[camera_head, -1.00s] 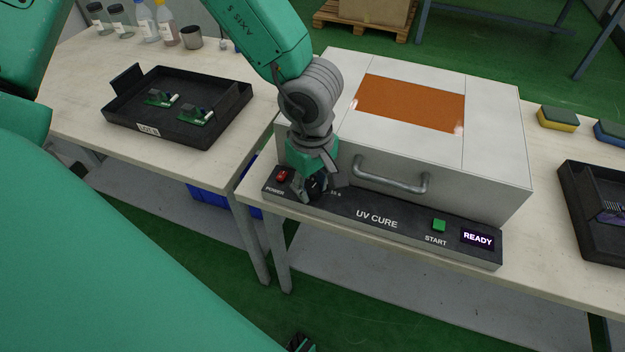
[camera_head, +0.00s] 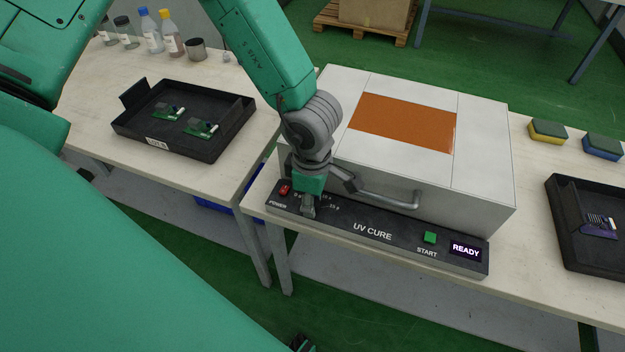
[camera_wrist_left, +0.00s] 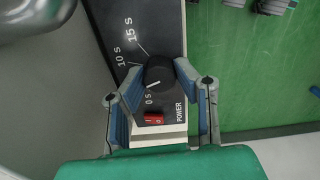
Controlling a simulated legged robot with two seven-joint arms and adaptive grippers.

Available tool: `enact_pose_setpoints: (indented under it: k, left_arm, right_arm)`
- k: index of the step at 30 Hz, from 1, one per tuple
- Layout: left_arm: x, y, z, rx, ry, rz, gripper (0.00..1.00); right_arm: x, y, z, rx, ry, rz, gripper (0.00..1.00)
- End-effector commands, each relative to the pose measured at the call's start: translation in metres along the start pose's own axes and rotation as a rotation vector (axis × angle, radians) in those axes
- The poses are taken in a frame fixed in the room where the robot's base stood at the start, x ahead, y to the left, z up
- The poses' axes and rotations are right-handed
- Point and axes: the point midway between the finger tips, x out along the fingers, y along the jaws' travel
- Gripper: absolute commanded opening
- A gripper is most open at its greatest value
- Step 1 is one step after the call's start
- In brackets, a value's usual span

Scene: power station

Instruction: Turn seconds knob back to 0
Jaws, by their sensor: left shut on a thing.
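The seconds knob (camera_wrist_left: 159,74) is a round black dial with a white pointer line on the dark front panel. In the wrist view the line points to the lower left, toward the side with the 0 S label; the exact setting is hard to read. The 10 S and 15 S marks lie above it. My left gripper (camera_head: 308,210) reaches down to the panel's left end; in the wrist view its fingers (camera_wrist_left: 165,82) are on either side of the knob, shut on it. In the head view the gripper hides the knob. My right gripper is not in view.
A red power switch (camera_wrist_left: 153,118) is close beside the knob. The UV cure box (camera_head: 480,165) with its bar handle (camera_head: 390,200) stands right behind my wrist. A green START button (camera_head: 430,237) and READY display (camera_head: 466,249) are farther right. A black tray (camera_head: 215,150) lies left.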

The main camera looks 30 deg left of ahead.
Motion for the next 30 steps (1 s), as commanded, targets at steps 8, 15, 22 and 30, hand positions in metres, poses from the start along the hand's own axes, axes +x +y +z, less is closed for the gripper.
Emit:
enact_pose_setpoints:
  k: [8,15,22,30]
  left_arm:
    - [-0.001,0.002,0.001,-0.008,-0.001,0.005,0.00]
    - [-0.001,0.002,0.001,-0.007,-0.001,0.005,0.46]
    - [-0.001,0.001,0.000,-0.007,-0.001,0.003,0.46]
    - [-0.025,0.002,0.001,-0.007,-0.003,0.007,0.46]
  right_arm:
    - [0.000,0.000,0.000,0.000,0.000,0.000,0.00]
    - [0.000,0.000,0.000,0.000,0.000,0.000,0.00]
    - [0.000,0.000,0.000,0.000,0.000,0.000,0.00]
    - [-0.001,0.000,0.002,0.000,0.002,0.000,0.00]
